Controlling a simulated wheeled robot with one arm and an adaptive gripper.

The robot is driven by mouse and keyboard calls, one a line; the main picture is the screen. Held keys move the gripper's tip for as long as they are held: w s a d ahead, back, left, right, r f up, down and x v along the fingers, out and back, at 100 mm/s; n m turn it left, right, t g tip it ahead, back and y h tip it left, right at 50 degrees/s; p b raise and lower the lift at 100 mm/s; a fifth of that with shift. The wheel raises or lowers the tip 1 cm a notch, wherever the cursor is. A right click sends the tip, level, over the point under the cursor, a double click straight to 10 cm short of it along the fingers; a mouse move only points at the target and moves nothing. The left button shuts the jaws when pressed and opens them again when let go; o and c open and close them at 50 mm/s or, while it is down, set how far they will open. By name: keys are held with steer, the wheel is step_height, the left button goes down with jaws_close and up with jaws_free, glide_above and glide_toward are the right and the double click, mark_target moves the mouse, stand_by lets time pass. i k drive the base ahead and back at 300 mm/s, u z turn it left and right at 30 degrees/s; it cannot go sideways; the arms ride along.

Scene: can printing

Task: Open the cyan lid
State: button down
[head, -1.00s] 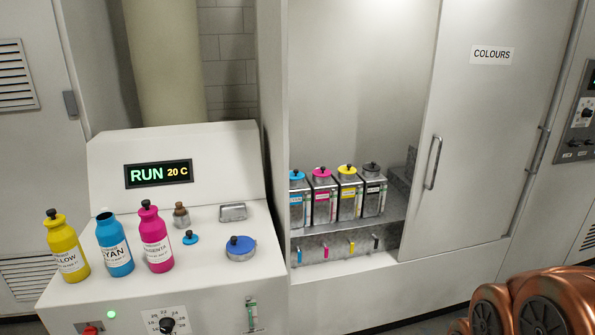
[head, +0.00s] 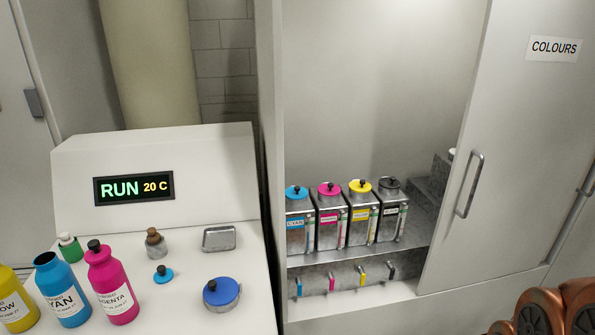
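The cyan lid (head: 296,191) is a blue disc with a dark knob on top of the leftmost metal tank (head: 299,234) in the cabinet. It appears seated on the tank. The magenta, yellow and black tanks stand in a row to its right, each with its own lid. A cyan bottle (head: 62,291) stands uncapped on the white console at the left. A small blue cap (head: 163,274) with a dark knob lies on the console to its right.
The sliding door (head: 510,150) marked COLOURS stands at the right, leaving the tanks exposed. A magenta bottle (head: 111,286), a yellow bottle (head: 14,301), a green-bodied small bottle (head: 69,247), a brown-capped jar (head: 155,243), a metal tin (head: 219,238) and a round blue-lidded pot (head: 221,293) stand on the console.

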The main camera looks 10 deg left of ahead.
mark_target(294, 192)
steer(key=u, duration=0.7)
steer(key=i, duration=0.95)
steer(key=u, duration=0.9)
